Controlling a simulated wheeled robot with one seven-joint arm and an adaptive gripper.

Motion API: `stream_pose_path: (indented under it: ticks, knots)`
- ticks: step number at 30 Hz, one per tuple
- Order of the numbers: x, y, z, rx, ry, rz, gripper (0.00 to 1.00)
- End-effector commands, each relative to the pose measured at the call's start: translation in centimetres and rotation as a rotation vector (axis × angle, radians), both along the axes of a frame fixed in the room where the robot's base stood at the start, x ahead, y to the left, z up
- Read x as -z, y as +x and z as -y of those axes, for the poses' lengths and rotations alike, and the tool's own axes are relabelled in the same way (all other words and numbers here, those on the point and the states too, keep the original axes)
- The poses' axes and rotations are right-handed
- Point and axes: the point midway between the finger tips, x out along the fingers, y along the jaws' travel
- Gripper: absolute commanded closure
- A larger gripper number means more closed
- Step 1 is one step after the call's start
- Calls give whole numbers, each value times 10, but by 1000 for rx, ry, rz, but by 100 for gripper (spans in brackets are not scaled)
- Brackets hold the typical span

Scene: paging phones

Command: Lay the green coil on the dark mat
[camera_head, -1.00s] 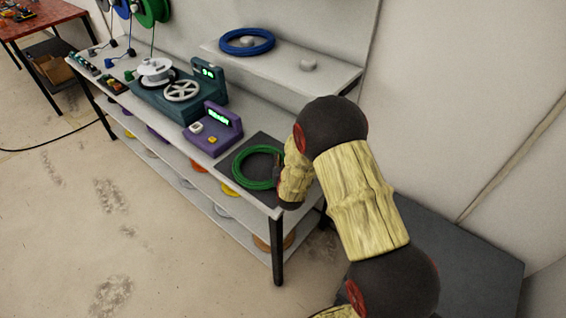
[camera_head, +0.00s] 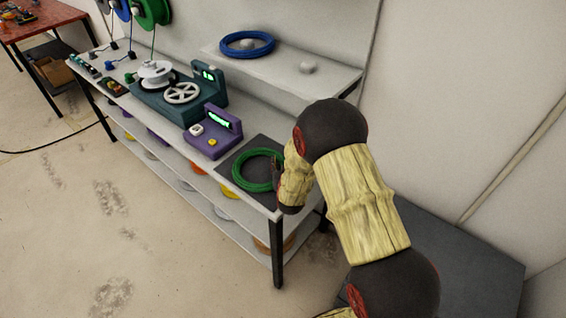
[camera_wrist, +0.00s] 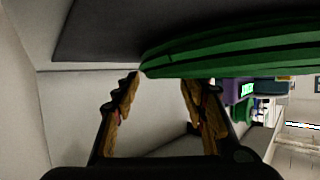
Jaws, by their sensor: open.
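The green coil (camera_head: 236,176) lies on the dark mat (camera_head: 262,202) at the near right end of the workbench in the head view. My gripper (camera_head: 277,174) is at the coil's right side, partly hidden by my arm. In the wrist view the green coil (camera_wrist: 235,52) crosses the upper right, seen nearly edge-on, with the dark mat (camera_wrist: 95,30) beside it. My gripper (camera_wrist: 155,98) is open, with nothing between its fingers. The fingertips are close to the coil's edge; whether they touch it I cannot tell.
A purple device (camera_head: 205,143) with a lit display stands left of the mat. A teal winding machine (camera_head: 180,105) stands farther along the bench. A blue coil (camera_head: 232,51) rests on the raised shelf (camera_head: 290,75). The wall is close behind.

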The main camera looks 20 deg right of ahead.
Motion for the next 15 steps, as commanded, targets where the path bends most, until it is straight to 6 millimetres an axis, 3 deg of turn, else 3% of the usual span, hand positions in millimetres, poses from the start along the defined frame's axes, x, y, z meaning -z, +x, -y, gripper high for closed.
stream_pose_path:
  ticks: [15]
  knots:
    - [-39, -85, -15, -1, 0, 0, 57]
